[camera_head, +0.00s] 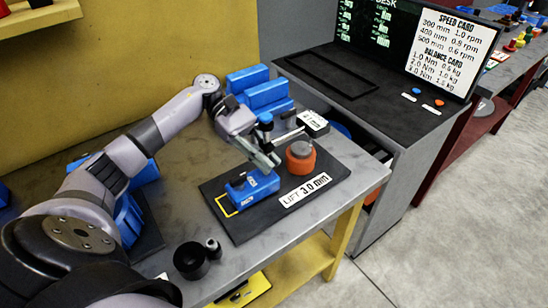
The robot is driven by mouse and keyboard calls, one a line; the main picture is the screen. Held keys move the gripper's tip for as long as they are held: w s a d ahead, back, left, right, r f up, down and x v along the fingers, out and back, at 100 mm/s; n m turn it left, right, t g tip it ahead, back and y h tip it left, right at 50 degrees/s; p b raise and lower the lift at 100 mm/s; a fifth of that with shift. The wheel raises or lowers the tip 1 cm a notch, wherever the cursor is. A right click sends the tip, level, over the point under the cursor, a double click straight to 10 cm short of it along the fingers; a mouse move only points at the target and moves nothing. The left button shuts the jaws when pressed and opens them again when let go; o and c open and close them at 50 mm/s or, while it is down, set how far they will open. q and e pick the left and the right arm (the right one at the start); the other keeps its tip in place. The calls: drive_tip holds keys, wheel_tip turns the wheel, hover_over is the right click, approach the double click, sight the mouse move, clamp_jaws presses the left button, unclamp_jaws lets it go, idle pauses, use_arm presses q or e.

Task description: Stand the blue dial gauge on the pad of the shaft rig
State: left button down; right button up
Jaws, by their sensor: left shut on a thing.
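The blue dial gauge seems to be the blue block (252,188) at the front left of the dark plate of the shaft rig (238,231). A yellow outline, apparently the pad (225,206), shows at the block's left edge; the block covers part of it. My left gripper (267,160) reaches in from the upper left, its fingers just above and behind the block. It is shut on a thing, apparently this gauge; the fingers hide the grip. I cannot tell whether the block touches the plate. My right gripper is out of view.
An orange cylinder with a grey top (300,158), a "LIFT 3.0 mm" label (305,188) and a small display (313,122) are close to the right. Blue blocks (262,92) stand behind. A black cup (190,261) and small grey cylinder (213,247) stand near the front edge.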

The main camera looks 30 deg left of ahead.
use_arm(q)
drive_tip(key=shift+w+d+f+b, duration=0.15)
drive_tip(key=shift+d+f+b, duration=0.25)
drive_tip(key=shift+f, duration=0.3)
drive_tip(key=c, duration=1.6)
unclamp_jaws()
drive_tip(key=shift+a, duration=0.2)
drive_tip(key=shift+o, duration=0.2)
